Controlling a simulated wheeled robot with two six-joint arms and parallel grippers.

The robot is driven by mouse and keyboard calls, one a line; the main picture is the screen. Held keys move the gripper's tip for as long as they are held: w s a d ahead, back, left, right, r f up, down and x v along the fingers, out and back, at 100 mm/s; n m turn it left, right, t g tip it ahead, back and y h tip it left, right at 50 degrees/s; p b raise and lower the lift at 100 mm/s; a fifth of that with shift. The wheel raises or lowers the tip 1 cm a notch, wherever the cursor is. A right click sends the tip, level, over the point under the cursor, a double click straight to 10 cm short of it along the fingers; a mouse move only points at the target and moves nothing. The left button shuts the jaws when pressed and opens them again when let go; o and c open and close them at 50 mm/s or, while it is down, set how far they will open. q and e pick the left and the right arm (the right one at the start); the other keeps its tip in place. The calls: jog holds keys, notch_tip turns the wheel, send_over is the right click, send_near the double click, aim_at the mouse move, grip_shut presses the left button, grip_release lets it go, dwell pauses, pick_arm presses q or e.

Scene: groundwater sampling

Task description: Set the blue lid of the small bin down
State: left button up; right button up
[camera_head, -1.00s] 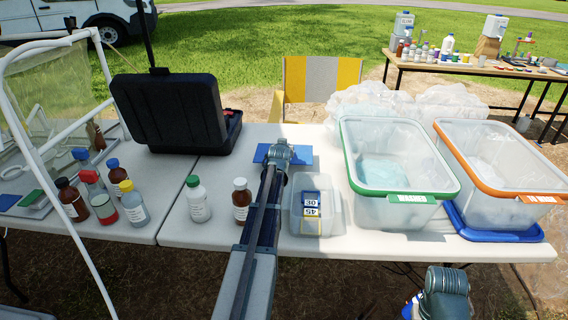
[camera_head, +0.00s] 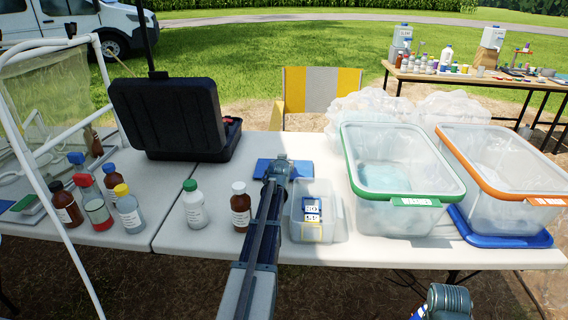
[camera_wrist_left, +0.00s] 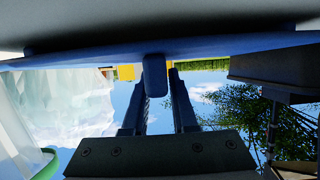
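The blue lid (camera_head: 301,168) lies level behind the small clear bin (camera_head: 338,228), low over or on the white table; I cannot tell whether it touches. It shows from close up in the left wrist view (camera_wrist_left: 240,46), with its tab between my fingertips. My left gripper (camera_wrist_left: 158,88) is shut on that tab; in the head view my own wrist hides it. The small bin is open, with a blue-and-white meter (camera_head: 312,207) inside. Part of my right arm shows at the bottom right, but its fingers are not seen.
A green-rimmed bin (camera_head: 357,183) and an orange-rimmed bin (camera_head: 473,172) stand to the right, with another blue lid (camera_head: 500,241) under the orange one. Several bottles (camera_head: 194,207) stand left of my arm. A black case (camera_head: 165,115) is behind them. Table between case and lid is clear.

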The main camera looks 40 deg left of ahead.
pick_arm(q)
jog(key=shift+o, duration=1.3)
jog(key=shift+r, duration=0.2)
jog(key=p+v, duration=0.4)
jog(key=v, duration=0.8)
jog(key=shift+f+p, duration=0.1)
jog(key=shift+p, duration=0.3)
